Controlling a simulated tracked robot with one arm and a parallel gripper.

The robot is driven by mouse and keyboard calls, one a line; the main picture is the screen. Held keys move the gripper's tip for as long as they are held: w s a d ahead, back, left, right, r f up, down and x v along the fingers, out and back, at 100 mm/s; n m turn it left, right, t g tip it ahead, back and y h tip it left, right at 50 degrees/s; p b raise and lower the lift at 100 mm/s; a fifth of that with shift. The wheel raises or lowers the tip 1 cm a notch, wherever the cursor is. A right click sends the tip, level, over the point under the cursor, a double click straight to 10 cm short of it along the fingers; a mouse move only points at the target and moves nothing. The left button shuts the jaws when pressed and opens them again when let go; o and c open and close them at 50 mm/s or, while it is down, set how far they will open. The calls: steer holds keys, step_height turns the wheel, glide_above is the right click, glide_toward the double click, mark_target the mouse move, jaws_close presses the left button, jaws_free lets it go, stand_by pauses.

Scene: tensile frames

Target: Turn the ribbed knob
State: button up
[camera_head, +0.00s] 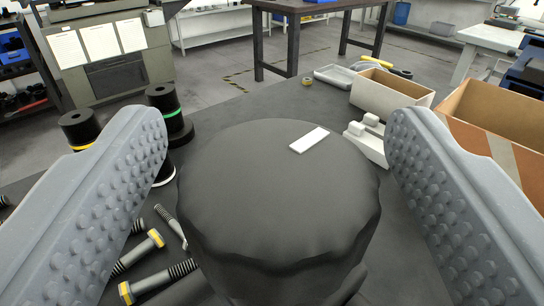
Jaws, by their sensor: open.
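The ribbed knob (275,215) is large, dark grey and round with a scalloped side. It fills the lower middle of the view, and a small white mark (309,140) lies on its top, right of centre. My gripper (275,165) is open, with one grey studded finger on each side of the knob. The knob's lower part and base are mostly hidden below the picture's edge.
Bolts (145,245) lie left of the knob on the dark table (235,108). Black cylinders (165,100) with coloured bands stand behind the left finger. A cardboard box (392,88), a larger open box (500,105) and a white item (366,140) are at right.

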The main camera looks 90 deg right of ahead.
steer(key=a+b, duration=0.2)
steer(key=a, duration=1.1)
steer(key=shift+a, duration=0.2)
